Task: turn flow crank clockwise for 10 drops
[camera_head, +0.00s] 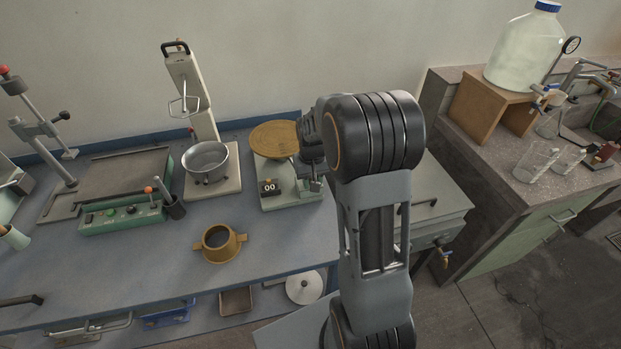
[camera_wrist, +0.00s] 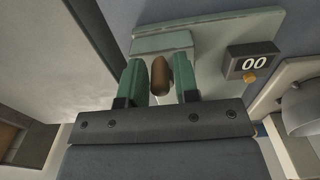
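The flow crank's brown knob (camera_wrist: 160,77) shows in the wrist view, in front of a pale green device (camera_wrist: 215,38). My gripper (camera_wrist: 158,80) has its two green fingers on either side of this knob. The left finger looks close against it and a thin gap seems to show on the right, so I cannot tell whether they grip it. A small counter (camera_wrist: 250,62) beside it reads 00. In the head view the device (camera_head: 291,192) has a round tan dish (camera_head: 274,138) and the same counter (camera_head: 269,187). My arm hides the crank there.
A steel pot (camera_head: 206,160) on a stand is left of the device. A brass cup (camera_head: 219,243) stands nearer on the blue-grey bench (camera_head: 150,270). A green control box (camera_head: 122,217) is farther left. A glass jug (camera_head: 524,50) and beakers (camera_head: 535,160) are on the right bench.

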